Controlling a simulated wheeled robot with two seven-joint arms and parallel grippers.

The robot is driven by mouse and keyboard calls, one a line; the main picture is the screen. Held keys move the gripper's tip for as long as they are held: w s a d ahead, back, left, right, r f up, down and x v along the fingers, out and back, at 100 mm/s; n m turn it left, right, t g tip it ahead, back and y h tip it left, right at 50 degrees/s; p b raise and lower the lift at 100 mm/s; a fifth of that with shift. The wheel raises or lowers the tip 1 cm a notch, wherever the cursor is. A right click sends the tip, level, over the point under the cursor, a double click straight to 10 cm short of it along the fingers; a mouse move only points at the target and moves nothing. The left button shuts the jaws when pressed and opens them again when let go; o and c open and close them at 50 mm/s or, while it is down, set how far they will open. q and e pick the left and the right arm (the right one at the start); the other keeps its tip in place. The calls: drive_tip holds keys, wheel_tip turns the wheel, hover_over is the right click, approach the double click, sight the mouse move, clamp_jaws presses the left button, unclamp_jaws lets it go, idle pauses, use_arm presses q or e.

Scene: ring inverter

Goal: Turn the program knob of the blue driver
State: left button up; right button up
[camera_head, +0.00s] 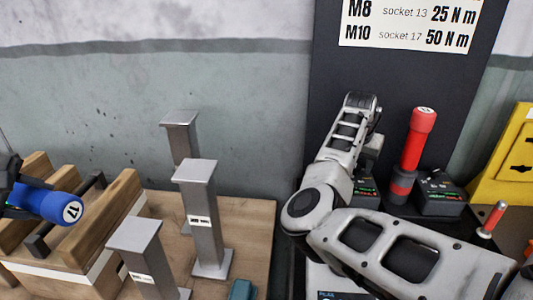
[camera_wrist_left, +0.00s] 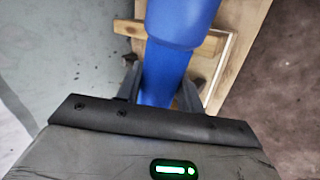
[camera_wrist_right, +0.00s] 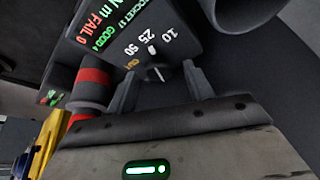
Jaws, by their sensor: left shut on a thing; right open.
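The blue driver (camera_head: 50,204), marked 17 on its end, is at the left edge of the head view. My left gripper (camera_wrist_left: 160,88) is shut on the blue driver's body, which also fills the middle of the left wrist view (camera_wrist_left: 172,60). In the right wrist view, a dark controller (camera_wrist_right: 182,22) shows "socket 17" text and a dark program knob (camera_wrist_right: 160,75) with a white pointer line, beside marks 10, 25, 50 and CFG. My right gripper (camera_wrist_right: 160,88) is open, its fingers on either side of the knob. Contact cannot be told.
A red driver (camera_head: 417,140) stands upright right of my right arm, by another controller (camera_head: 440,195). Grey metal posts (camera_head: 202,220) and a wooden rack (camera_head: 110,215) stand on the left bench. A yellow object (camera_head: 510,165) is at the far right.

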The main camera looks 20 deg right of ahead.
use_arm(q)
drive_tip(key=shift+r, duration=0.15)
use_arm(e)
drive_tip(key=c, duration=1)
use_arm(q)
wheel_tip(320, 180, up, 3)
drive_tip(key=p, duration=0.3)
use_arm(e)
drive_tip(key=shift+o, duration=0.2)
drive_tip(key=shift+d+r+n, duration=0.1)
drive_tip(key=shift+r+n, duration=0.15)
drive_tip(key=shift+n, duration=0.55)
use_arm(q)
drive_tip(key=shift+r+p, duration=0.3)
drive_tip(key=shift+r, duration=0.05)
use_arm(e)
drive_tip(key=shift+s+n+y, duration=0.1)
drive_tip(key=shift+n+y, duration=0.2)
use_arm(q)
drive_tip(key=shift+r, duration=0.2)
use_arm(e)
drive_tip(key=shift+d+f+n+t, duration=0.15)
drive_tip(key=shift+n+t, duration=0.25)
drive_tip(key=shift+n, duration=0.4)
drive_tip(key=shift+n+t+y, duration=0.5)
drive_tip(key=shift+n+y, duration=0.4)
drive_tip(key=shift+n, duration=1.2)
drive_tip(key=o, duration=1)
drive_tip(key=shift+c, duration=0.2)
